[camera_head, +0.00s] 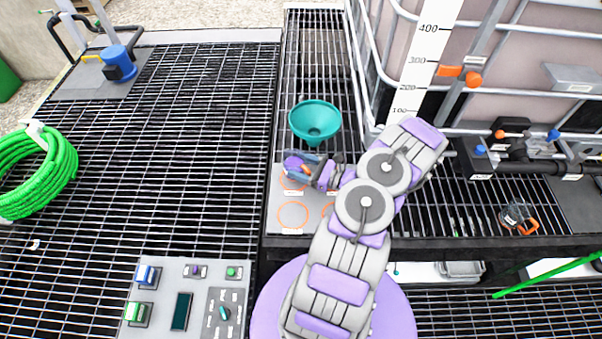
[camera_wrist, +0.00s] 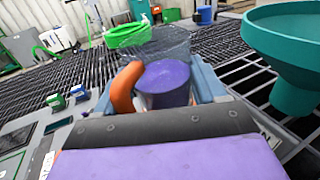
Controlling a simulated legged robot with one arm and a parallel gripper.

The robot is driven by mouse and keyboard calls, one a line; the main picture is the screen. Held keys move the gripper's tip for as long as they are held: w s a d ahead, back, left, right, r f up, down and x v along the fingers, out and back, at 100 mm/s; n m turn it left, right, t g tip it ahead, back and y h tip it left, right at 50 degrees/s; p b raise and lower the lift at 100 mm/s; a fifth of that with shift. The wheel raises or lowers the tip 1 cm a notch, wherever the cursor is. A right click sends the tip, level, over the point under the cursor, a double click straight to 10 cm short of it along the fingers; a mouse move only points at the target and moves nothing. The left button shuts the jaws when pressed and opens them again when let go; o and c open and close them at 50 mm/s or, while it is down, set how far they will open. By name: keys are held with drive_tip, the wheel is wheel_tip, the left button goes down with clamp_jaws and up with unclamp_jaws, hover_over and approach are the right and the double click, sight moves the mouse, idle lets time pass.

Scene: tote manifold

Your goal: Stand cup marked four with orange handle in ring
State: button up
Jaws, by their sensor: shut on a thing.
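My gripper (camera_head: 298,169) is shut on a clear cup with purple contents (camera_head: 293,164), over the grey ring plate (camera_head: 275,222). The wrist view shows the cup (camera_wrist: 166,84) between the fingers, with an orange handle (camera_wrist: 125,88) on its left; I cannot read any mark on it. The plate bears orange rings; the front left ring (camera_head: 293,216) is empty, and another beside it is partly hidden by my arm. I cannot tell whether the cup touches the plate. A second clear cup with an orange handle (camera_head: 517,217) is on the grating at right.
A teal funnel (camera_head: 315,120) stands just behind the cup. A large caged tank (camera_head: 490,60) with a level scale and valves fills the back right. A control panel (camera_head: 190,295) lies front left, and a green hose coil (camera_head: 40,175) far left. The left grating is mostly clear.

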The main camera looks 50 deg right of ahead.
drive_tip(key=shift+w+f+b, duration=0.15)
drive_tip(key=shift+f+b, duration=0.35)
drive_tip(key=shift+f, duration=1.3)
drive_tip(key=o, duration=1.3)
